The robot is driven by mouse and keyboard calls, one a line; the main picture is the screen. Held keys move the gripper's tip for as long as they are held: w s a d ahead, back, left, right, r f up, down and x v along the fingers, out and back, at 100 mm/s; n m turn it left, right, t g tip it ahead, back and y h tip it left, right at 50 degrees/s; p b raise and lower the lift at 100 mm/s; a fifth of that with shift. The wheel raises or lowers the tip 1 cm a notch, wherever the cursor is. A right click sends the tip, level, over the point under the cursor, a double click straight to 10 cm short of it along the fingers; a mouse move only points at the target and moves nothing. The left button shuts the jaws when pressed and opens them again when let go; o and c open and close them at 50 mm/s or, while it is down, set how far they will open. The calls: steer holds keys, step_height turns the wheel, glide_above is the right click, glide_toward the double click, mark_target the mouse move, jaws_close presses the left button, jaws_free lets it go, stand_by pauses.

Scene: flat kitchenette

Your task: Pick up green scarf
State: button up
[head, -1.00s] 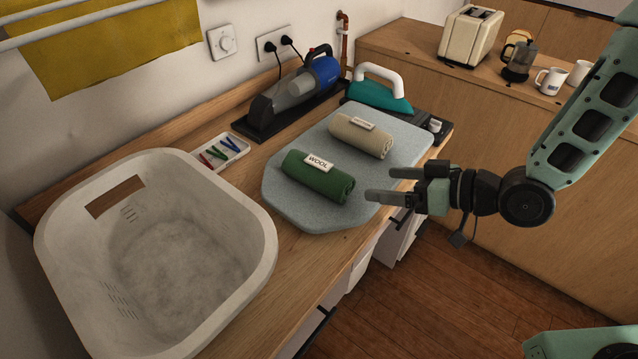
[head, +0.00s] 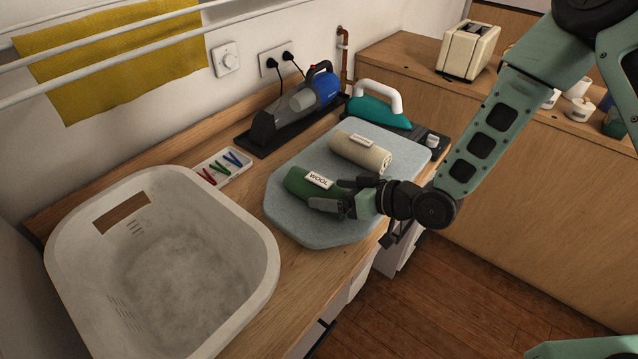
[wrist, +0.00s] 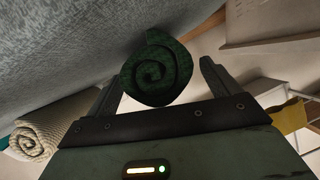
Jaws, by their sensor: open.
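The green scarf (head: 303,184) is a rolled bundle with a white "WOOL" label, lying on the grey ironing pad (head: 300,229). My gripper (head: 335,193) is at the right end of the roll, and its fingers and wrist hide that end in the head view. In the wrist view the spiral end of the green scarf (wrist: 157,72) shows between the two open fingers of my gripper (wrist: 164,82). The left finger looks close to the roll, with a wider gap at the right finger. I cannot tell whether either finger touches it.
A cream rolled scarf (head: 361,150) lies just behind; it also shows in the wrist view (wrist: 45,128). A teal iron (head: 378,108) and a handheld vacuum (head: 295,105) stand farther back. A large white basin (head: 262,262) and a peg tray (head: 222,167) are at left.

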steer(key=shift+w+a+f, duration=0.25)
steer(key=shift+a, duration=0.2)
steer(key=c, duration=1.1)
steer(key=shift+r, duration=0.15)
